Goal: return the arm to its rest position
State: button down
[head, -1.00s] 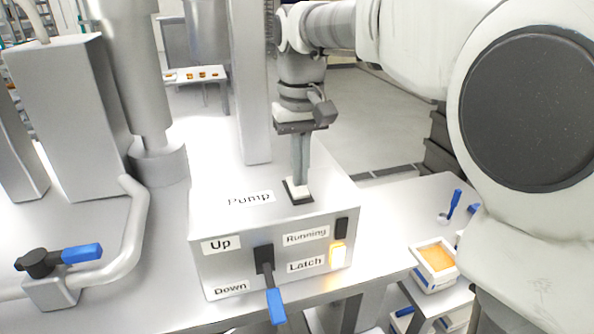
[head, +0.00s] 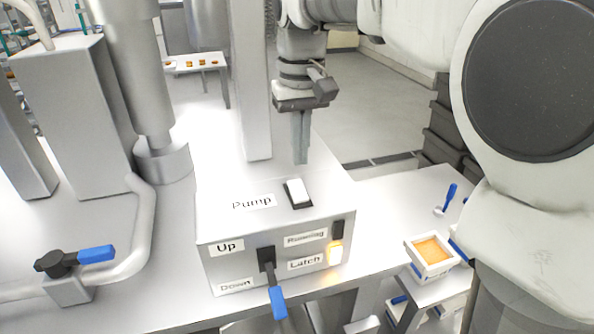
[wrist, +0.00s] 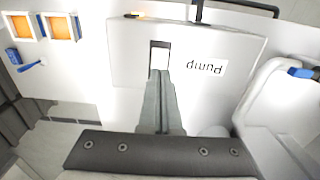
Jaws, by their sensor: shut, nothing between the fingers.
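My gripper (head: 301,162) is shut and empty. In the head view it hangs pointing down above the back of the pump control box (head: 222,212), with a gap between its tips and the box top. In the wrist view the shut fingers (wrist: 159,76) point toward the white rocker switch (wrist: 159,58). The rocker switch also shows in the head view (head: 298,191), in its black frame beside the "Pump" label, in front of and below the fingertips. My arm reaches in from the upper right.
The box front has a blue-handled lever (head: 277,302) pointing down, a lit "Latch" lamp (head: 335,253) and a dark "Running" lamp (head: 337,230). A blue-handled valve (head: 95,254) and pipe stand at left. A tray with orange content (head: 432,250) is at right.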

jog(key=s+d+f+m+t+b, duration=0.1)
jog(key=s+d+f, duration=0.3)
jog(key=s, duration=0.5)
jog(key=s+d+f+m+t+b, duration=0.1)
jog(key=s+d+f+m+t, duration=0.1)
jog(key=s+d, duration=0.6)
jog(key=s+f+t, duration=0.1)
jog(key=t, duration=0.1)
jog(key=shift+s+d+f+t, duration=0.25)
jog(key=shift+s+f+t, duration=0.05)
jog(key=shift+s+f, duration=0.1)
jog(key=shift+a, duration=0.1)
